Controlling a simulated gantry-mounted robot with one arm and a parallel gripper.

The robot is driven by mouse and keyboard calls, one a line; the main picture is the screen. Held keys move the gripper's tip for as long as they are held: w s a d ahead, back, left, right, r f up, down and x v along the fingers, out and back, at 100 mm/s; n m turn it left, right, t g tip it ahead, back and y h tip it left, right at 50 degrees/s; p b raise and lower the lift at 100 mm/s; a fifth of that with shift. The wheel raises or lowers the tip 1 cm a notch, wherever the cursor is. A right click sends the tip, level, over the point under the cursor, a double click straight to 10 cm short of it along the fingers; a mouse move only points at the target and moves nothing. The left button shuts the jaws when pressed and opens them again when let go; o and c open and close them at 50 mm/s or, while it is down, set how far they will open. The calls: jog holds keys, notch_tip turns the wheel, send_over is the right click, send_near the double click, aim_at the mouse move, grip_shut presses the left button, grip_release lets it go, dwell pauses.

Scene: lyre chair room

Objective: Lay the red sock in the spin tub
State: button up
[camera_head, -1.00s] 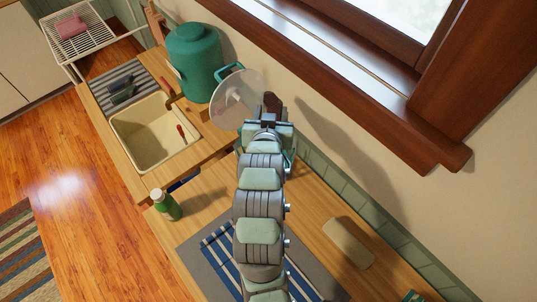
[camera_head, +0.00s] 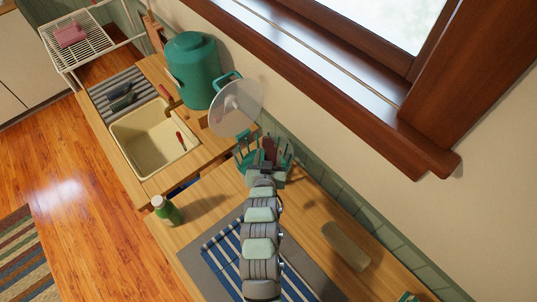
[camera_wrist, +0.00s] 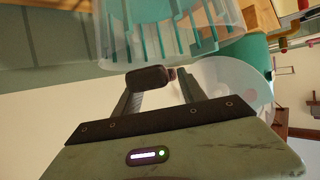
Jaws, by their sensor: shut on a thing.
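My gripper (camera_head: 267,165) is shut on a dark reddish-brown, rounded thing, which I take to be the red sock (camera_head: 269,146). The sock also shows between the fingers in the wrist view (camera_wrist: 148,78). The spin tub (camera_head: 245,155) has teal slats, visible on both sides of my gripper. In the wrist view the tub (camera_wrist: 170,38) is clear with teal ribs, just beyond the sock. The sock overlaps the tub in the head view; I cannot tell whether it is inside the rim. My gripper and the sock hide the tub's middle.
A clear round disc (camera_head: 238,106) stands beside the tub, near a green lidded canister (camera_head: 192,70). A cream sink (camera_head: 155,140) is at left. A green bottle (camera_head: 166,210), a striped cloth (camera_head: 222,252) and a beige block (camera_head: 345,247) are on the counter.

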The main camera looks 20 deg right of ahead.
jog(key=shift+f, duration=0.1)
jog(key=shift+f+b, duration=0.5)
jog(key=shift+b, duration=0.15)
jog(key=o, duration=1.3)
jog(key=shift+r, duration=0.15)
